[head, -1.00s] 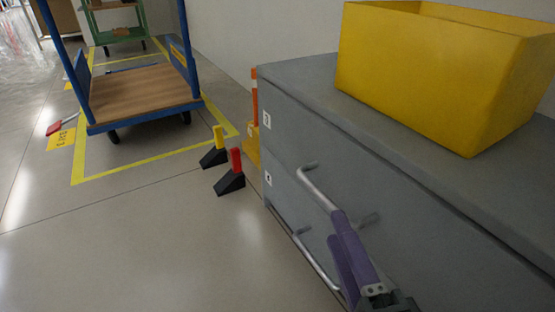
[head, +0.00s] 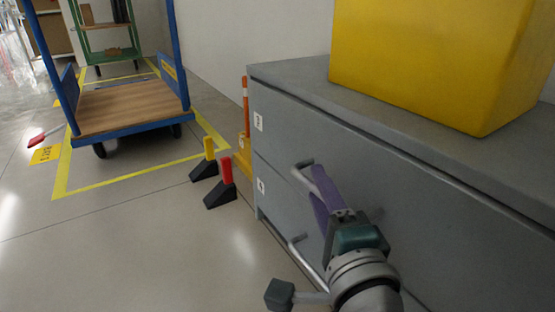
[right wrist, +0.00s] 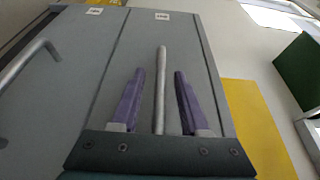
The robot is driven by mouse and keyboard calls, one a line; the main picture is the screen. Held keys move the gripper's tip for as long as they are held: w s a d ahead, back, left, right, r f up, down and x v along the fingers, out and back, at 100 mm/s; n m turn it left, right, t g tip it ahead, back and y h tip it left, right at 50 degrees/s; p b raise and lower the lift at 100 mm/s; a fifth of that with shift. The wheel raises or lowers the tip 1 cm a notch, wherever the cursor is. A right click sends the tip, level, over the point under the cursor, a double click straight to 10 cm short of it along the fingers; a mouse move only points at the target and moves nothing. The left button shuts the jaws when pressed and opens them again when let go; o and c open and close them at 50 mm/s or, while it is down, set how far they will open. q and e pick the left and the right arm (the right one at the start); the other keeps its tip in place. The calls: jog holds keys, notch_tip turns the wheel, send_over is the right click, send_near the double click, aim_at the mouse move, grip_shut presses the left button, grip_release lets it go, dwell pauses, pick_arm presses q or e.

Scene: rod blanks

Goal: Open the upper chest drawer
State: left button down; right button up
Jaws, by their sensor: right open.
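The grey chest (head: 400,140) stands at the right in the head view, with one drawer above the other. The upper drawer (head: 300,125) is shut; its bar handle (head: 300,174) is partly hidden by my right gripper (head: 322,205). In the right wrist view the handle bar (right wrist: 160,85) runs between the two purple fingers of the open gripper (right wrist: 155,95), with a gap on each side. The lower drawer's handle (head: 300,250) shows below, and another handle (right wrist: 30,60) is at the left in the wrist view. My left gripper is out of view.
A yellow crate (head: 420,65) sits on the chest top. Red (head: 227,172) and yellow (head: 209,150) posts with black wedge bases stand on the floor near its left end. A blue trolley (head: 130,108) stands farther left. The floor (head: 130,240) in front is clear.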

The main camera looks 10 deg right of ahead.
grip_shut()
dwell(0.3)
jog(key=shift+r, duration=0.1)
dwell(1.0)
